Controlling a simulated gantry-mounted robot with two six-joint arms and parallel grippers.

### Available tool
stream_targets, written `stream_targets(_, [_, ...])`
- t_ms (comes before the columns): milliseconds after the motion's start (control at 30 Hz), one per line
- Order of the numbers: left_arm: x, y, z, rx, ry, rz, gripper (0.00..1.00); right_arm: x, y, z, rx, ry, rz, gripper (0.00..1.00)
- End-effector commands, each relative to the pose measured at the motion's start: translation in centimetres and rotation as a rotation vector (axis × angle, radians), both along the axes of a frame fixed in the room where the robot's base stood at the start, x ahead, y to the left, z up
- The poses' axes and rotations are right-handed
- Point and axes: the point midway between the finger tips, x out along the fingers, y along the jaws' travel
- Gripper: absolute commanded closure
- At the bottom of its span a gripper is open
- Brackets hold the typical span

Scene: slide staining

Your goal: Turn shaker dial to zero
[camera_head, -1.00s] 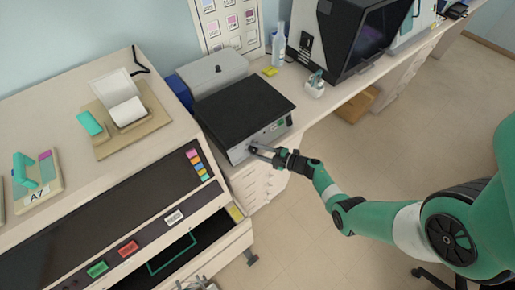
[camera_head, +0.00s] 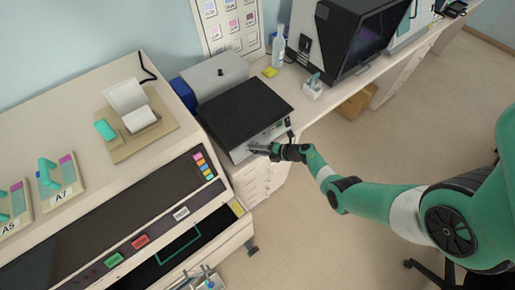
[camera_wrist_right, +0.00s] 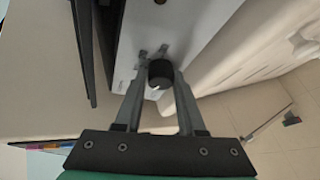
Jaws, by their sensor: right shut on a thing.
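The shaker (camera_head: 246,106) has a flat black top and a light grey front panel, and stands on the bench in the head view. My right gripper (camera_head: 257,148) is at the lower left of that panel. In the right wrist view, the dial (camera_wrist_right: 160,72) is a round black knob with a small white mark on its edge. It sits between the fingers of my right gripper (camera_wrist_right: 154,58), which are shut on it. The dial is hidden by the gripper in the head view, and no scale numbers are readable. My left gripper is not in view.
A grey box (camera_head: 217,76) stands behind the shaker. A spray bottle (camera_head: 279,48) and a dark-screened machine (camera_head: 350,40) are to its right. The staining machine (camera_head: 110,215) with an open drawer is at left. Open floor lies in front of the bench.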

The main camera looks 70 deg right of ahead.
Motion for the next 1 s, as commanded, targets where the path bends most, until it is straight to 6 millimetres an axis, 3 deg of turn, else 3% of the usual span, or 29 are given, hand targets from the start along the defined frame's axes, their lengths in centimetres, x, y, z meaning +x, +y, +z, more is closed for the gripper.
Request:
stream_targets(567, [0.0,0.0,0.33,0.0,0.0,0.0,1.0,-0.06,0.02,-0.16,-0.035,0.022,0.016,1.0])
stream_targets(600, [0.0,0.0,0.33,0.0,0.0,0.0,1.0,-0.06,0.02,-0.16,-0.034,0.022,0.015,0.59])
stream_targets(733, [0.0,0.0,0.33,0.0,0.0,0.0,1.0,-0.04,0.02,-0.13,-0.034,0.021,0.015,0.36])
stream_targets(767, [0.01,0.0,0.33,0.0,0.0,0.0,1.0,-0.03,0.02,-0.12,-0.034,0.021,0.015,0.31])
stream_targets(1000, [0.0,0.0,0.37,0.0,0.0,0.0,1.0,-0.01,0.01,-0.03,-0.033,0.019,0.015,0.31])
